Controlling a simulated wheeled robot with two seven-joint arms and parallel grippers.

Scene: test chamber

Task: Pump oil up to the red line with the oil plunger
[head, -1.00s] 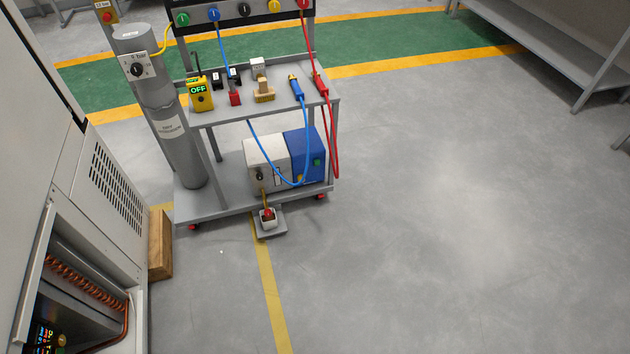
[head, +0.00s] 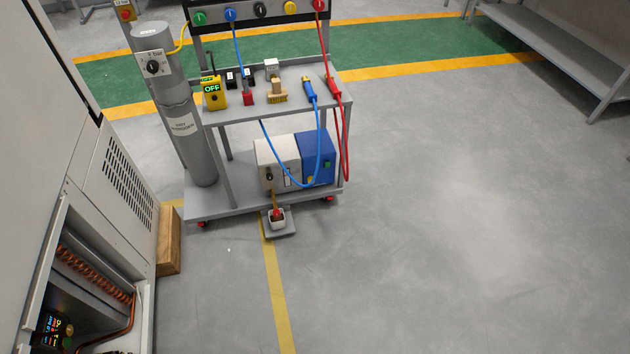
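A small light-coloured cup with a red top (head: 277,218) sits on a grey plate on the floor, in front of the cart; it may be the oil plunger. A yellowish tube or rod rises from it towards a white box (head: 277,162) on the cart's lower shelf. The box's front has a dark round part and a narrow upright window; any red line on it is too small to make out. Neither of my grippers is in the head view.
The grey cart (head: 229,211) carries a blue unit (head: 318,158), hoses and a yellow "OFF" meter (head: 214,94). A grey cylinder (head: 182,120) stands at its left. An open cabinet (head: 110,200) and wooden block (head: 169,240) are at left. The floor at right is clear.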

